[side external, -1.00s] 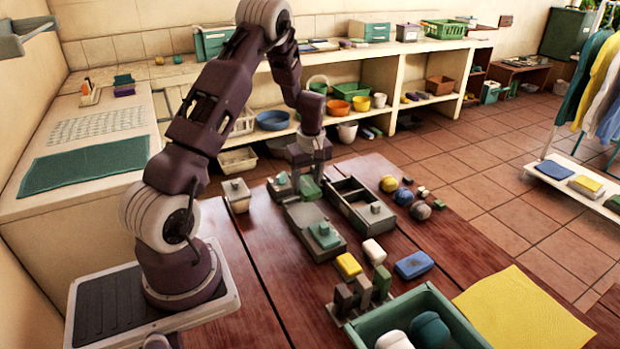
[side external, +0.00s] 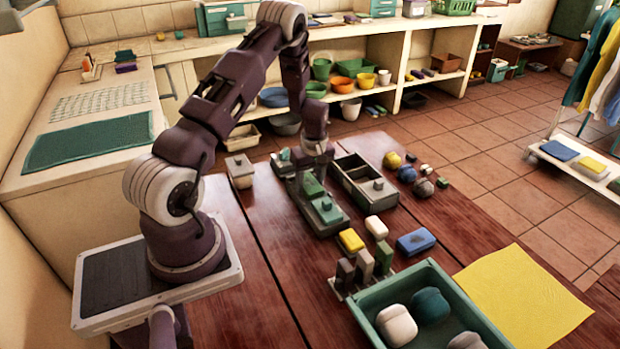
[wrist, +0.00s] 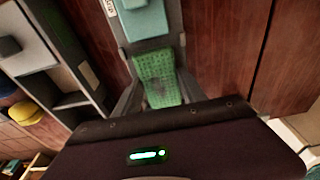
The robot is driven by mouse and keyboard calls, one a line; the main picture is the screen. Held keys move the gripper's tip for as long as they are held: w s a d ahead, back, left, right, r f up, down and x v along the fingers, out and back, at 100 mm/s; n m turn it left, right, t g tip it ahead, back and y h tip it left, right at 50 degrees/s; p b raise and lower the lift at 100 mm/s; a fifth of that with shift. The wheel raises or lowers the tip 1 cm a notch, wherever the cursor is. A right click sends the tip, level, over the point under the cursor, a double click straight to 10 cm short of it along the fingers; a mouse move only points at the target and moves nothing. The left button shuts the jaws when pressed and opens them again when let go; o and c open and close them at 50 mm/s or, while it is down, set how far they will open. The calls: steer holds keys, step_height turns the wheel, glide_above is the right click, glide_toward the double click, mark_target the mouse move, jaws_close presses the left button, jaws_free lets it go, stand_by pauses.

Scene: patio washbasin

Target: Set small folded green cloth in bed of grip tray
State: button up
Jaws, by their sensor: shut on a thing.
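The small folded green cloth (side external: 313,186) is held between the fingers of my gripper (side external: 314,177). In the wrist view the cloth (wrist: 158,80) is bright green and textured, with a finger on each side. The long grey tray, which looks like the grip tray (side external: 331,231), lies beneath it. The cloth is over the far half of this tray, in line with a teal block (side external: 326,209) on the near half. The teal block also shows in the wrist view (wrist: 146,22). I cannot tell whether the cloth touches the tray bed.
A grey compartment box (side external: 350,187) stands close on the right. A lidded pot (side external: 240,170) is on the left. A yellow block (side external: 351,240), a white piece (side external: 375,227) and upright blocks (side external: 364,263) stand nearer.

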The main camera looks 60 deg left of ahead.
stand_by(0.3)
steer(key=o, duration=1.4)
